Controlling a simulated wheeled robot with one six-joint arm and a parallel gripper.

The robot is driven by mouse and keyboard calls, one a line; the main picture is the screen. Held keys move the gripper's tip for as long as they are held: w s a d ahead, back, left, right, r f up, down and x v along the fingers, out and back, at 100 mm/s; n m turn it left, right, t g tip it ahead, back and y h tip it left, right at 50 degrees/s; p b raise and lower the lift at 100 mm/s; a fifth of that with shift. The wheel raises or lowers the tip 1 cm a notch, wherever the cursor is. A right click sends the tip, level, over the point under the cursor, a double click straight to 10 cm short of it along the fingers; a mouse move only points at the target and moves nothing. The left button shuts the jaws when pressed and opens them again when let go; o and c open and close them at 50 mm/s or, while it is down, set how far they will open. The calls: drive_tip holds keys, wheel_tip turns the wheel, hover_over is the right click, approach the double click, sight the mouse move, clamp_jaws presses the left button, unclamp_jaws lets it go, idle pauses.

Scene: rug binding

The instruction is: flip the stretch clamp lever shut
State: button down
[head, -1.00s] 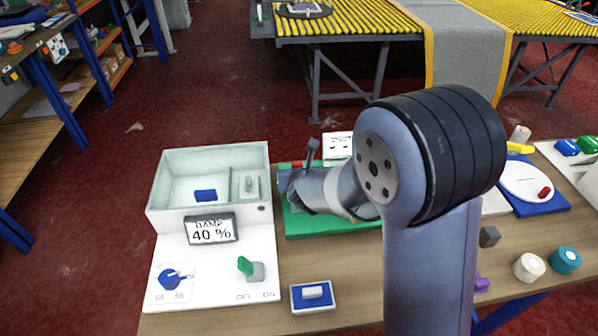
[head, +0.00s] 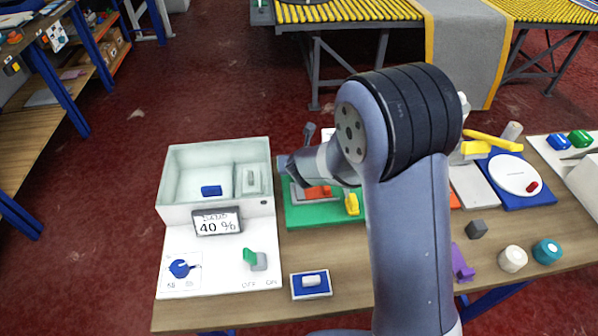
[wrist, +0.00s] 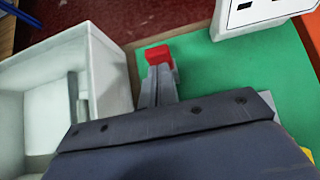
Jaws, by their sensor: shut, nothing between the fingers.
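The green board (head: 300,217) lies on the table just right of the white box, with an orange-red part (head: 317,192) in a grey frame and a yellow piece (head: 352,204) on it. My gripper (head: 286,168) is over the board's left back part. In the wrist view my gripper (wrist: 158,88) is shut, its grey fingers together and empty. A red tip (wrist: 158,54), likely the clamp lever's handle, shows right at the fingertips; I cannot tell whether they touch. The rest of the lever is hidden behind my gripper, so its angle is unclear.
The white open box (head: 185,212) stands close on the left; its wall is near my gripper in the wrist view (wrist: 105,70). A white socket-like block (wrist: 245,15) stands at the board's back.

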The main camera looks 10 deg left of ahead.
drive_tip(key=shift+r, duration=0.1)
drive_tip(key=shift+r+p, duration=0.6)
drive_tip(key=shift+r, duration=0.15)
